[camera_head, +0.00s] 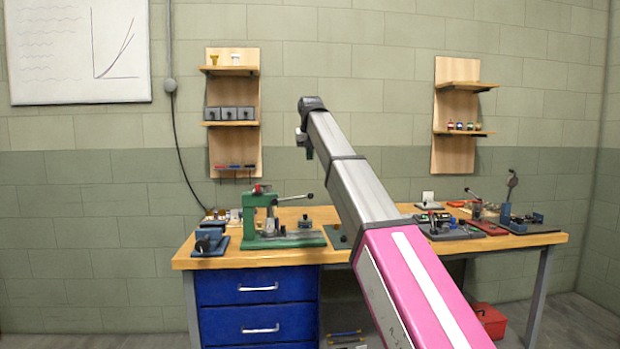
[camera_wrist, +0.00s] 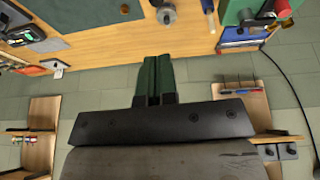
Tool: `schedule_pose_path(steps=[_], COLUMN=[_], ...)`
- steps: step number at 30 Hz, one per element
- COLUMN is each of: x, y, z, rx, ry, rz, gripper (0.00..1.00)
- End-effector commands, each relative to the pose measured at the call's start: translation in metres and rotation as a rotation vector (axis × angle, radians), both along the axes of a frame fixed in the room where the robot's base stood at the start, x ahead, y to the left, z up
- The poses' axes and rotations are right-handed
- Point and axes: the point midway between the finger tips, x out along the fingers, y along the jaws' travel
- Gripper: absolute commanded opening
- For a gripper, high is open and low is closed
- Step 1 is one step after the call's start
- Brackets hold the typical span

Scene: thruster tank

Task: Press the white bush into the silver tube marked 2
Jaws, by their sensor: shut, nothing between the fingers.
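I cannot make out for sure the white bush or a silver tube marked 2. A small white piece (camera_head: 236,59) stands on the top left shelf, and small pale pieces (camera_head: 235,214) lie on the bench left of the green press (camera_head: 262,215). A silver round part (camera_wrist: 166,15) shows from above on the bench in the wrist view; no mark on it is readable. My gripper (camera_wrist: 157,58) is shut and empty, its green fingers together. In the head view its end (camera_head: 308,152) hangs high above the bench, in front of the wall, apart from these things.
The wooden bench (camera_head: 340,213) carries a blue fixture (camera_head: 208,242) at its left, and trays and tools (camera_head: 440,226) at its right. Two wall shelf units (camera_head: 222,160) (camera_head: 455,150) flank my arm. My arm hides part of the middle bench. A red box (camera_head: 488,320) is on the floor.

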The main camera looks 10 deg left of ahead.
Motion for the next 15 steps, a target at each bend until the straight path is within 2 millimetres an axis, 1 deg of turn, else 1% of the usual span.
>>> schedule_pose_path(steps=[5, 15], x=[0.008, 0.031], y=[0.001, 0.004], z=[-0.023, -0.082], rx=[-0.001, 0.0], ry=[0.003, 0.003], rz=[0.001, 0.002], gripper=[0.0, 0.0])
